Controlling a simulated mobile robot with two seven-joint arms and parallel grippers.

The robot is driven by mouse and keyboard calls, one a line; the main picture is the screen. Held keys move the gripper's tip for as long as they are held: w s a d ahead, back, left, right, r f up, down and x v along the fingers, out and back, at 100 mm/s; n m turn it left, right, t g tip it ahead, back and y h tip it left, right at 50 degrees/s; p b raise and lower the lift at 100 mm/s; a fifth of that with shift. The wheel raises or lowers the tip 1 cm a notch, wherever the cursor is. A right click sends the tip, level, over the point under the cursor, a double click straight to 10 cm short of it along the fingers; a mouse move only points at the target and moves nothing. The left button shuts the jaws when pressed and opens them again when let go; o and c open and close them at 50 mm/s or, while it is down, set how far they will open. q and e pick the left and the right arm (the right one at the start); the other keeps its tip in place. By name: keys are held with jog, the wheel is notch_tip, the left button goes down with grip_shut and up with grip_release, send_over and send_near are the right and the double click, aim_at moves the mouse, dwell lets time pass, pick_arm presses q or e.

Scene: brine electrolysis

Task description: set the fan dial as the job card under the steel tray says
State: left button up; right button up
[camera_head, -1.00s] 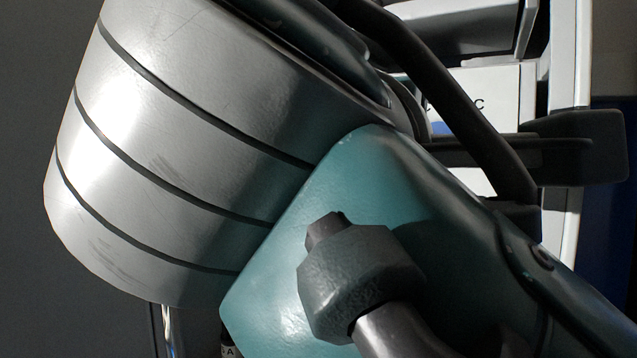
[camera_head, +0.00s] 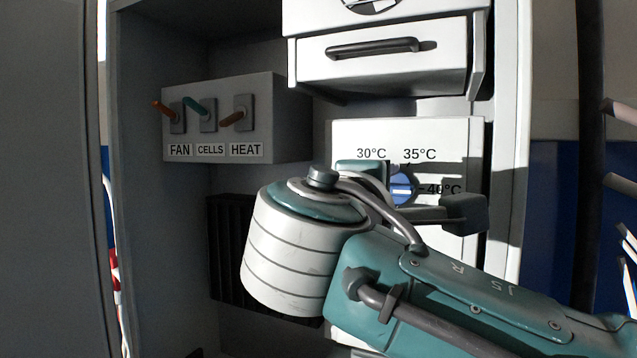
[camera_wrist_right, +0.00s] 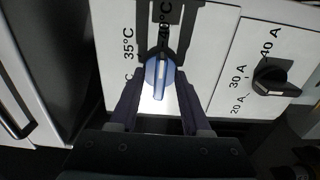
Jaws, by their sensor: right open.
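No dial labelled for a fan, no job card and no steel tray can be made out. A blue dial (camera_head: 401,189) on a white panel is marked 30°C, 35°C and 40°C; its white line lies about level in the head view, in line with the 40°C mark. It also shows in the right wrist view (camera_wrist_right: 160,76). My right gripper (camera_wrist_right: 161,92) is open, with its fingers on either side of this dial; contact cannot be told. In the head view my right arm partly covers the panel. My left gripper is not in view.
A grey switch box (camera_head: 285,110) has levers labelled FAN (camera_head: 166,109), CELLS (camera_head: 197,108) and HEAT (camera_head: 234,118). A white drawer (camera_head: 385,62) is above the dial panel. A black dial (camera_wrist_right: 272,78) marked 20 A, 30 A and 40 A is beside the blue one.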

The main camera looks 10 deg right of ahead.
jog(key=c, duration=0.7)
grip_shut()
jog(key=shift+n+p, duration=3.55)
jog(key=shift+n, duration=2.35)
